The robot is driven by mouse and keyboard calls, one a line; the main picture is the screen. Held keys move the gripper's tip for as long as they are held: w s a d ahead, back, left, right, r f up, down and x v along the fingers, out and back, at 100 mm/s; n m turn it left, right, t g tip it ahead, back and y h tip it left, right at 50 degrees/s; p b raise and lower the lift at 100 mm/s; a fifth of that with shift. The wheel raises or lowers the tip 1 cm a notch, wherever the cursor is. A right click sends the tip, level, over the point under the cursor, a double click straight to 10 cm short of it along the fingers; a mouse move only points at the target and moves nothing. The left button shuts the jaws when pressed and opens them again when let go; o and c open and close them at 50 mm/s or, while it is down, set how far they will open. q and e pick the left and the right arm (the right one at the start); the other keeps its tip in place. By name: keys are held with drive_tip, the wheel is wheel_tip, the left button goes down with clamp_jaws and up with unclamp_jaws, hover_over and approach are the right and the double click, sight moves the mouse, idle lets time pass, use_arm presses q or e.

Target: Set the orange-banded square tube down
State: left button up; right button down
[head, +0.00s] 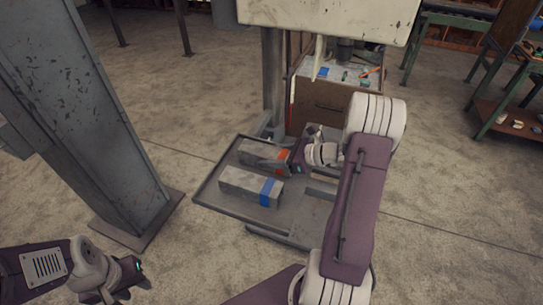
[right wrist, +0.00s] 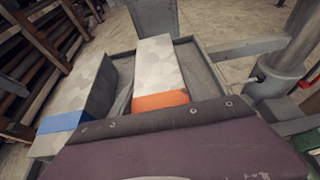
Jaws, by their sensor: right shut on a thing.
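The orange-banded square tube (head: 255,151) is a grey block with an orange band near its right end. My right gripper (head: 284,161) is shut on it at the banded end, over the far part of the grey metal table (head: 213,194). In the right wrist view the tube (right wrist: 158,62) extends away beyond the dark gripper edge, its orange band nearest me. I cannot tell whether its underside touches the table. My left gripper (head: 132,276) is at the lower left, away from the table; its fingers are too unclear to read.
A blue-banded square tube (head: 240,185) lies on the table in front of the orange-banded one; it also shows in the right wrist view (right wrist: 90,92). A grey column (head: 85,110) stands at left. A machine's post (head: 272,85) rises behind the table. The table's left end is clear.

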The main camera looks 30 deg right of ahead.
drive_tip(key=shift+f, duration=0.15)
drive_tip(key=c, duration=0.5)
unclamp_jaws()
drive_tip(key=shift+r, duration=0.2)
drive_tip(key=v, duration=1.2)
